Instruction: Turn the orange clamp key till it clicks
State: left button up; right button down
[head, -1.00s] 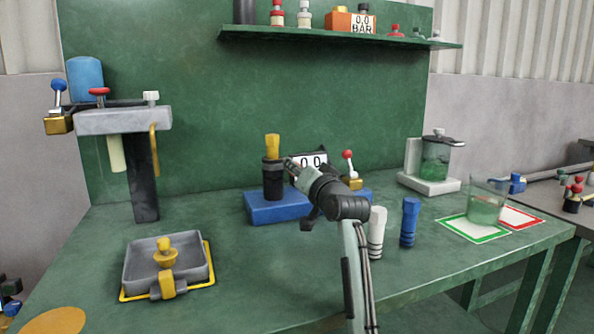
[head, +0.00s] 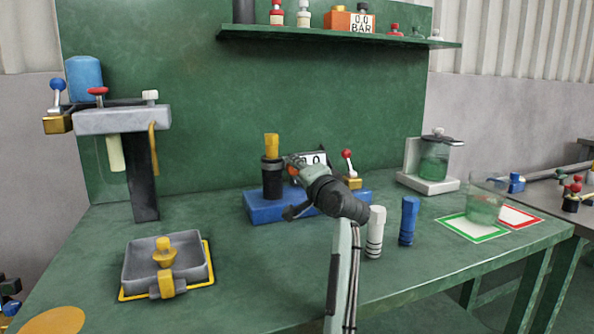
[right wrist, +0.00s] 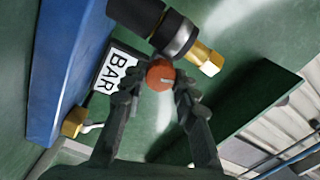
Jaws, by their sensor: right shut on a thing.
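The orange clamp key (right wrist: 160,75) sits between my right fingertips in the right wrist view, in front of the black collar of an upright fixture (right wrist: 172,38). A small orange patch of it shows in the head view (head: 293,170). My right gripper (head: 291,162) is shut on the key, at the right side of the black cylinder (head: 272,184) with a yellow top (head: 271,145). The fixture stands on a blue base (head: 262,208). My left gripper is not in view.
A gauge display (head: 318,158) is partly hidden behind my right gripper. A red-knobbed lever (head: 347,155) stands right of it. A white cylinder (head: 376,233) and a blue one (head: 408,222) stand near my forearm. A grey tray (head: 138,268) is at left.

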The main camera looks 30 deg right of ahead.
dwell(0.3)
jog(key=c, duration=1.2)
grip_release()
jog(key=shift+v, duration=3.75)
